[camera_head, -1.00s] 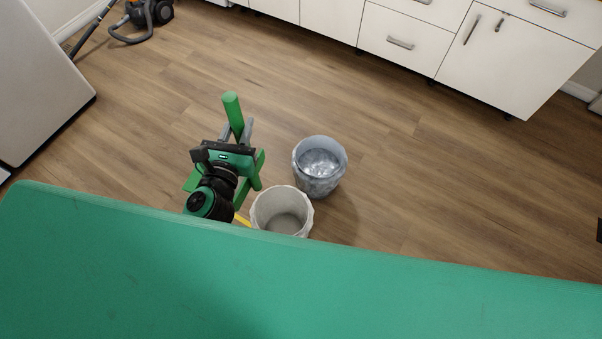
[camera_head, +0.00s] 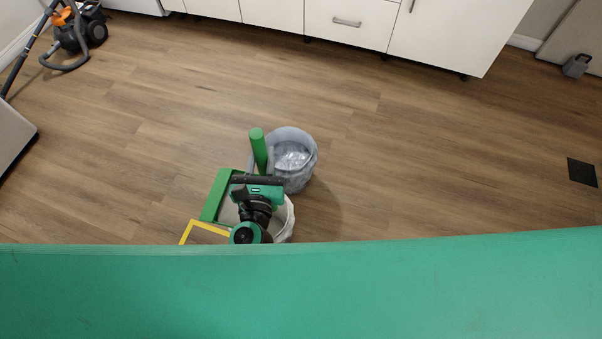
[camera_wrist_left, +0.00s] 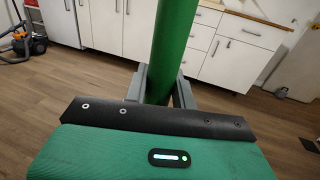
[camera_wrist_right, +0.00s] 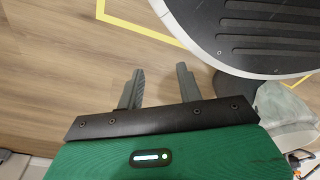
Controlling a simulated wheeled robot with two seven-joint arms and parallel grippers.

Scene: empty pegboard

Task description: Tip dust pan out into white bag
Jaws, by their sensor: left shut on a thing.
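The green dust pan (camera_head: 213,194) is below the middle of the head view, left of the bags. My left gripper (camera_head: 260,172) is shut on its upright round handle, which also stands between the fingers in the left wrist view (camera_wrist_left: 174,45). The pan is partly hidden by my gripper and wrist; I cannot see its contents. The white bag (camera_head: 286,222) stands open on the floor, mostly hidden behind my left wrist, with its right rim showing. My right gripper (camera_wrist_right: 158,88) is open and empty over the floor, outside the head view.
A grey-lined bin (camera_head: 297,179) stands just behind the white bag, close to the handle. Yellow tape (camera_head: 188,229) marks the floor at the left. White cabinets (camera_head: 350,25) line the back; a vacuum cleaner (camera_head: 78,36) stands at the far left.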

